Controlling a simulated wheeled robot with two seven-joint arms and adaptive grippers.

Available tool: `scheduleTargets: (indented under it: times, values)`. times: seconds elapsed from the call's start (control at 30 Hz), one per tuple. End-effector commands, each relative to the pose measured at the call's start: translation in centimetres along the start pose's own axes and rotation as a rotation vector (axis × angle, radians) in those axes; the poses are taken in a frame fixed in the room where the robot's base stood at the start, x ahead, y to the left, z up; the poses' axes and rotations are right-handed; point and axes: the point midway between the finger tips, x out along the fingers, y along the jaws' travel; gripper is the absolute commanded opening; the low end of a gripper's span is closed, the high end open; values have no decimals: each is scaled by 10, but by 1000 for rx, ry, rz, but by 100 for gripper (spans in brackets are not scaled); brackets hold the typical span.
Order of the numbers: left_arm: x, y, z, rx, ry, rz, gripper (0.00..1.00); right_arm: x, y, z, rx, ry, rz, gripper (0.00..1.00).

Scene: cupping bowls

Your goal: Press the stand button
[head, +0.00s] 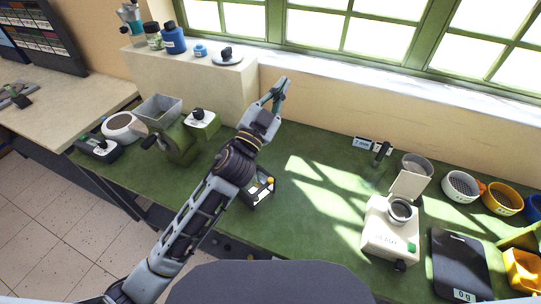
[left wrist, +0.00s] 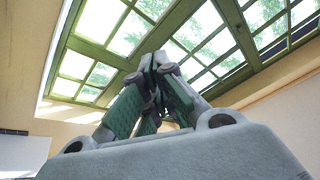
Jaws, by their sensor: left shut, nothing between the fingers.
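A small dark stand (head: 262,194) with a white panel and a yellow round spot (head: 270,181) like a button stands on the green table, just right of my left forearm, which hides part of it. My left gripper (head: 281,84) is raised well beyond and above this stand, near the window sill, and touches nothing I can see. In the left wrist view my left gripper (left wrist: 158,65) has its fingers together and empty, pointing up toward the window. The stand is not in the left wrist view. My right gripper is not in view.
A white grinder (head: 388,232) with a green button stands right of centre, beside a black scale (head: 458,262). Several bowls line the right edge. A green hand-cranked machine (head: 178,144) and a grey bin (head: 158,108) stand left. The green table (head: 320,215) is clear between stand and grinder.

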Motion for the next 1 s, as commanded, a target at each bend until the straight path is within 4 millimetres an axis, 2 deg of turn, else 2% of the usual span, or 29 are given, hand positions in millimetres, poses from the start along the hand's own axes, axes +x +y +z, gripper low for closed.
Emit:
scheduleTargets:
  times: [0.03,0.23,0.5,0.77,1.0]
  values:
    - [5,5,-14,23,53,19,0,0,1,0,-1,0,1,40]
    - [15,33,-67,111,261,110,0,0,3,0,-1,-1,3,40]
    - [10,81,-124,239,519,270,0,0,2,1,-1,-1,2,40]
    - [-11,133,-154,375,735,464,0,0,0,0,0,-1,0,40]
    - [-38,178,-158,515,896,673,0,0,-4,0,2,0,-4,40]
